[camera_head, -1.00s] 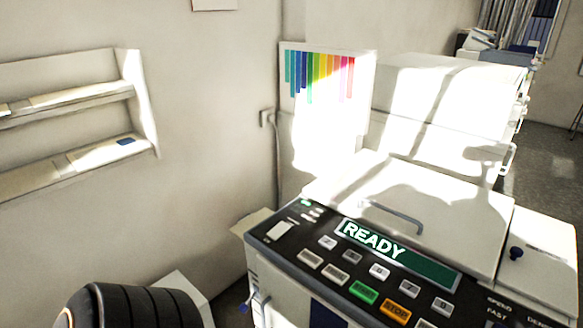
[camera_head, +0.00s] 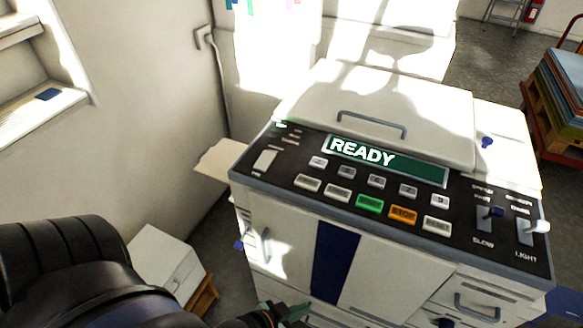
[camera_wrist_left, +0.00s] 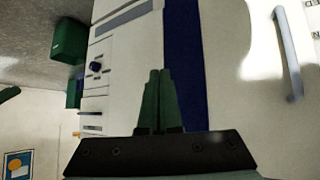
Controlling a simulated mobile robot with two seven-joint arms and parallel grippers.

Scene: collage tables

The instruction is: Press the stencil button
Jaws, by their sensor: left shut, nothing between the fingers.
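The copier-like machine (camera_head: 290,225) stands in front of me, its black control panel (camera_head: 290,160) tilted towards me. A lit display (camera_head: 420,172) reads READY. Below it are small grey keys and a lower row of larger buttons: pale ones (camera_head: 308,183), a green one (camera_head: 369,204) and an orange one (camera_head: 402,215). I cannot tell which is the stencil button; its label is not legible. My left gripper (camera_head: 297,311) is low before the machine's front, below the panel and apart from the buttons. In the left wrist view its dark green fingers (camera_wrist_left: 158,72) are together and empty, with the machine's front beyond. My right gripper is out of view.
Sliders (camera_head: 491,211) sit at the panel's right end. A lid with a handle (camera_head: 371,122) lies behind the panel. A white box (camera_head: 165,265) stands low at the left. A loaded trolley (camera_head: 562,95) is at the far right. The space above the panel looks clear.

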